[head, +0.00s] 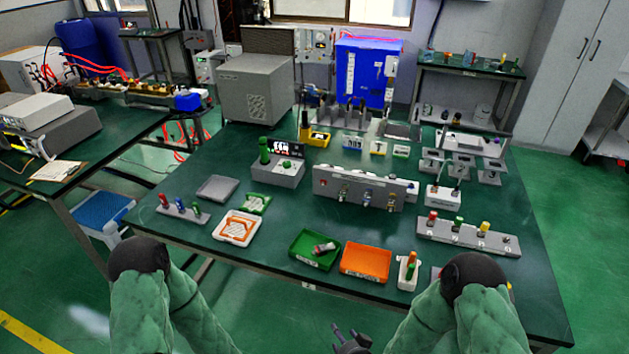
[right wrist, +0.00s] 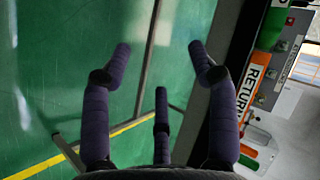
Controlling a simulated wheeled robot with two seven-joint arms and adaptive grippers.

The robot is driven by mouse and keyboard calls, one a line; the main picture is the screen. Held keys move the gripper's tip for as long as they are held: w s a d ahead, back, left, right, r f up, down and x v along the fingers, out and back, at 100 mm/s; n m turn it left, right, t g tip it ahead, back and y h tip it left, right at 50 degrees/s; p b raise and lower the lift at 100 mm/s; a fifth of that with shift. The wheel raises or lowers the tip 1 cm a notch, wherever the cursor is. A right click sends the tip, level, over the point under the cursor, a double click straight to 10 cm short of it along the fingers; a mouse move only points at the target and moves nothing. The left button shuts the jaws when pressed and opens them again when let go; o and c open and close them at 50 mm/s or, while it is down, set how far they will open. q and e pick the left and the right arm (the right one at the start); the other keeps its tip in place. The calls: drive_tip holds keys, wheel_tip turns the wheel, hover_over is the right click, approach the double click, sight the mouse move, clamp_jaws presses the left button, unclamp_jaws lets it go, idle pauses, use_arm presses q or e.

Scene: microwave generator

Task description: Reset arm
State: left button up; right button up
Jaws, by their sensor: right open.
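My right gripper (right wrist: 160,85) is open and empty in the right wrist view, its purple fingers spread over green floor and the table's edge. A dark gripper part (head: 350,340) shows at the bottom of the head view, in front of the table; it seems to be the right one. My two arms, in green sleeves with black joints, are bent at the lower left and lower right of the head view. My left gripper is out of view.
The green-topped table (head: 290,215) carries a green tray (head: 314,250) with a small part in it, an orange tray (head: 366,262), a grey box (head: 257,88) and a blue unit (head: 364,72). A second table (head: 120,135) stands left. The floor in front is clear.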

drive_tip(key=s+d+f+n+g, duration=0.2)
drive_tip(key=s+f+n+g, duration=0.5)
drive_tip(key=s, duration=0.6)
drive_tip(key=f+g, duration=0.1)
drive_tip(key=g, duration=0.1)
drive_tip(key=shift+f+g+y, duration=0.2)
drive_tip(key=shift+g+y, duration=0.1)
drive_tip(key=shift+g, duration=0.1)
drive_tip(key=shift+s+a, duration=0.1)
drive_tip(key=shift+s, duration=0.2)
drive_tip(key=shift+c, duration=0.2)
